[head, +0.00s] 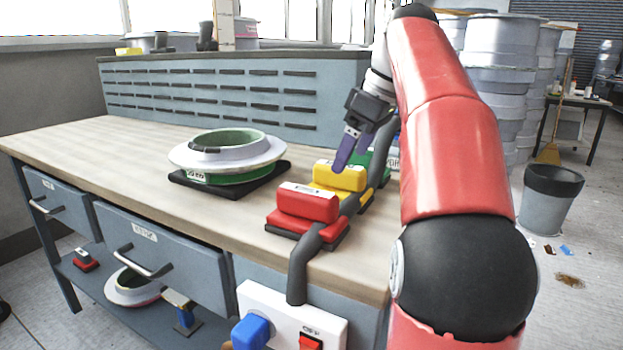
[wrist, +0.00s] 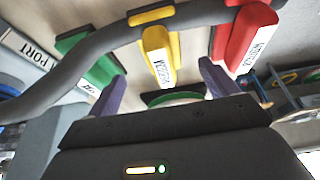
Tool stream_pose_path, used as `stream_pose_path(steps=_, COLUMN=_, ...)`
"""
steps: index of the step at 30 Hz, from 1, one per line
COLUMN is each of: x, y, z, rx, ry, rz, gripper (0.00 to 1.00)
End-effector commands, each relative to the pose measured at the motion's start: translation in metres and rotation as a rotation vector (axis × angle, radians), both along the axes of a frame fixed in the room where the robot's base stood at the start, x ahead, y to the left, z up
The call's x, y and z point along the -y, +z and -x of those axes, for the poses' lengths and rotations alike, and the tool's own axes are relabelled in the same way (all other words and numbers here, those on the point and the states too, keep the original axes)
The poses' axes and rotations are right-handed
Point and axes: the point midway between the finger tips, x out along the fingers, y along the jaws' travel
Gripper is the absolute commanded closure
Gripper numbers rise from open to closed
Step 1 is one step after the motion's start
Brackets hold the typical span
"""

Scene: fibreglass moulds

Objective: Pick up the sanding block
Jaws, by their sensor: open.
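Three blocks with rounded grips on flat bases stand in a row on the wooden bench top: a red one (head: 307,203) nearest, a yellow one (head: 339,176) in the middle, and a green one (head: 378,160) behind, partly hidden. I cannot tell from their labels which is the sanding block. My gripper (head: 347,163) is open, its purple fingers pointing down at the yellow block. In the wrist view, the yellow block (wrist: 157,50) lies ahead between the spread fingers (wrist: 161,85), with green (wrist: 97,62) left and red (wrist: 243,38) right. No contact shows.
A thick grey hose (head: 303,262) runs along the blocks' right ends and over the bench edge; it crosses the wrist view (wrist: 95,45). A round white-and-green mould (head: 227,158) sits on a black pad left of the blocks. The bench's left part (head: 95,140) is clear.

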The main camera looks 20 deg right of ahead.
Motion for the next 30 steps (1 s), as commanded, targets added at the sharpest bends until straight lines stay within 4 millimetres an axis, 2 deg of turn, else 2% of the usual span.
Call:
stream_pose_path(steps=11, x=-0.005, y=-0.026, z=-0.009, rx=0.0, ry=0.011, rz=-0.001, gripper=0.15)
stream_pose_path(steps=18, x=-0.017, y=-0.06, z=-0.018, rx=-0.001, ry=0.01, rz=-0.001, gripper=0.15)
stream_pose_path(steps=21, x=-0.019, y=-0.068, z=-0.021, rx=-0.001, ry=0.01, rz=-0.001, gripper=0.15)
stream_pose_path(steps=29, x=-0.02, y=-0.07, z=-0.022, rx=0.002, ry=0.009, rz=0.001, gripper=0.15)
stream_pose_path(steps=30, x=-0.02, y=-0.07, z=-0.022, rx=0.001, ry=0.009, rz=0.0, gripper=0.18)
